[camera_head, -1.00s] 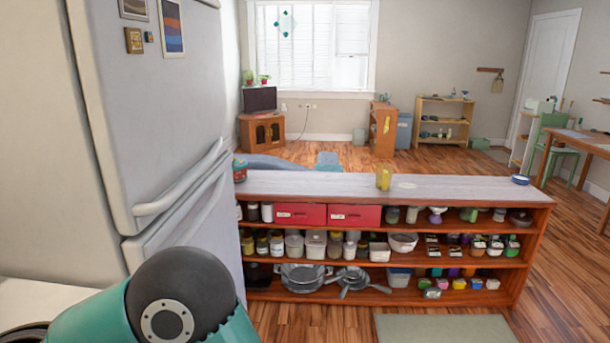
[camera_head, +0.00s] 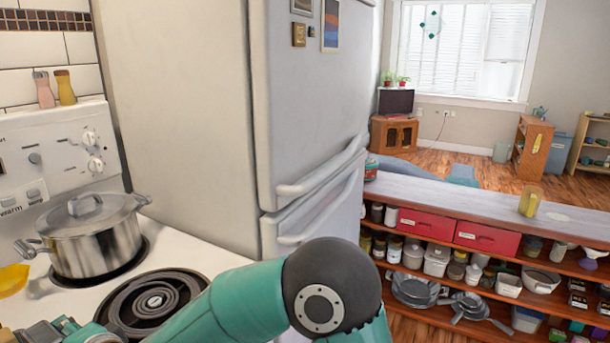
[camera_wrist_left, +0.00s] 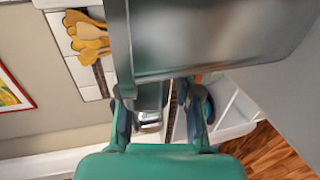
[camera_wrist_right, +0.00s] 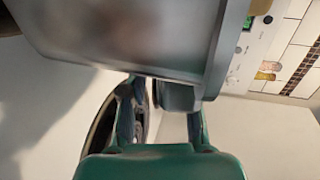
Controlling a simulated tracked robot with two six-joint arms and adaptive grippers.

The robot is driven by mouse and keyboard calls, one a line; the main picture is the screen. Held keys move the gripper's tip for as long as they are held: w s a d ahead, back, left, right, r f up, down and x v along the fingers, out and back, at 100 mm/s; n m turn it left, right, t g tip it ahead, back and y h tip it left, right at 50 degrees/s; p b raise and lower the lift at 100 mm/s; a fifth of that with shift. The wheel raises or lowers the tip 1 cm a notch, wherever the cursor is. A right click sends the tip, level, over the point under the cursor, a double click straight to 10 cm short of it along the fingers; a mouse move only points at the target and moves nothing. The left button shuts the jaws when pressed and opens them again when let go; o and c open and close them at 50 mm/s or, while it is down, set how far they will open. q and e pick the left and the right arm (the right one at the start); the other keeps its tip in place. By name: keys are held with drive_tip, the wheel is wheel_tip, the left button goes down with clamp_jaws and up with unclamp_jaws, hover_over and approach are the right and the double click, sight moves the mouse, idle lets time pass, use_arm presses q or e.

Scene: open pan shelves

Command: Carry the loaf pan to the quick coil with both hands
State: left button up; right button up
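The loaf pan is a grey metal pan. It fills the top of the left wrist view (camera_wrist_left: 220,40) and of the right wrist view (camera_wrist_right: 130,35), and is out of the head view. My left gripper (camera_wrist_left: 160,110) has its fingers on either side of the pan's end grip. My right gripper (camera_wrist_right: 163,115) is likewise closed at the other end; part of it shows at the lower left of the head view (camera_head: 60,331). A bare black coil burner (camera_head: 155,301) lies on the white stove top, partly behind my right arm. I cannot tell whether it is the quick coil.
A lidded steel pot (camera_head: 92,238) stands on another burner beside a yellow object (camera_head: 12,280). Two bottles (camera_head: 55,88) stand on the stove's back panel. The white fridge (camera_head: 190,110) rises right of the stove. The pan shelves (camera_head: 480,185) stand farther right.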

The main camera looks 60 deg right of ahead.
use_arm(q)
drive_tip(key=shift+d+r, duration=0.1)
use_arm(e)
drive_tip(key=shift+a, duration=0.15)
use_arm(q)
drive_tip(key=shift+f+b, duration=0.5)
drive_tip(key=shift+b, duration=0.05)
use_arm(e)
drive_tip(key=shift+d, duration=0.75)
use_arm(q)
drive_tip(key=shift+a, duration=0.35)
drive_tip(key=shift+a+b, duration=0.8)
drive_tip(key=shift+a, duration=0.55)
use_arm(e)
drive_tip(key=shift+f, duration=0.8)
use_arm(q)
drive_tip(key=shift+f, duration=0.2)
use_arm(e)
drive_tip(key=shift+d, duration=0.3)
use_arm(q)
drive_tip(key=shift+f+b, duration=0.7)
drive_tip(key=shift+b, duration=0.2)
use_arm(e)
drive_tip(key=shift+d, duration=1.2)
